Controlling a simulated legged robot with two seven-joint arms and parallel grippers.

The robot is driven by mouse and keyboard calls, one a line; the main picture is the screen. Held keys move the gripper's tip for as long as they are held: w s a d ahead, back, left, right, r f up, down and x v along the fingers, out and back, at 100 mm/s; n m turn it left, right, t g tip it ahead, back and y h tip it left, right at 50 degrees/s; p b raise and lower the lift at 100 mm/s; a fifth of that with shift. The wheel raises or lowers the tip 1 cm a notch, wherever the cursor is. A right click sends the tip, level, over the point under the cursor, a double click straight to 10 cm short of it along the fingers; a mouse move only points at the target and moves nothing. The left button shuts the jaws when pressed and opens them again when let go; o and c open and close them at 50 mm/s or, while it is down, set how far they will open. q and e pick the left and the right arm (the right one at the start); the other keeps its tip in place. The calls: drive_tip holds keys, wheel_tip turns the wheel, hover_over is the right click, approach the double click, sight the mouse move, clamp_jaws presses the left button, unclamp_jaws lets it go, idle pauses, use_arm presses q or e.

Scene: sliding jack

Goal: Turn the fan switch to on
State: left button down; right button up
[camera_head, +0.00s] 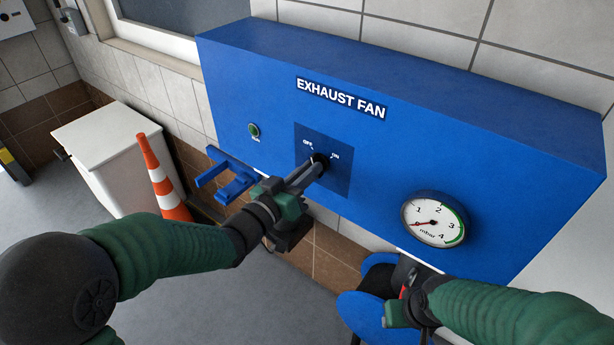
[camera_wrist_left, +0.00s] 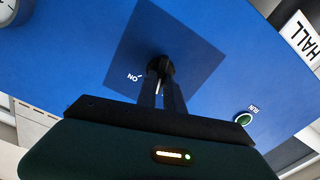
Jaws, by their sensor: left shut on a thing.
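The fan switch is a black rotary knob (camera_head: 320,160) on a dark blue square plate (camera_head: 341,179) under the "EXHAUST FAN" sign, with OFF and ON labels above it. My left gripper (camera_head: 316,168) is shut on the knob. In the left wrist view, the fingers (camera_wrist_left: 162,92) meet the knob (camera_wrist_left: 160,68), and the ON label shows beside them. The fingers cover part of the knob, so I cannot tell its exact pointing. My right gripper (camera_head: 400,300) is low at the right, below the gauge, and its fingers do not show clearly.
The blue panel (camera_head: 420,110) carries a green RUN lamp (camera_head: 254,130) and a round mbar gauge (camera_head: 435,219). A blue bracket (camera_head: 228,181) sticks out below the panel at left. An orange and white cone (camera_head: 162,178) and a white cabinet (camera_head: 108,148) stand at the left.

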use_arm(q)
drive_tip(key=shift+s+d+f+m+b, duration=0.1)
drive_tip(key=shift+f+m+b, duration=0.05)
drive_tip(key=shift+m+b, duration=1.75)
drive_tip(key=shift+f+m+b, duration=0.2)
drive_tip(key=shift+m+b, duration=1.2)
drive_tip(key=shift+m, duration=0.9)
drive_tip(key=shift+s+d+f+m+b, duration=0.1)
drive_tip(key=shift+f+m+b, duration=0.05)
drive_tip(key=shift+m+b, duration=1.75)
drive_tip(key=shift+w+m, duration=0.1)
drive_tip(key=shift+m, duration=0.2)
drive_tip(key=shift+a+r, duration=0.1)
drive_tip(key=c, duration=1.7)
unclamp_jaws()
drive_tip(key=shift+c, duration=0.2)
drive_tip(key=shift+o, duration=1.4)
drive_tip(key=shift+w, duration=0.25)
drive_tip(key=shift+s+r, duration=0.2)
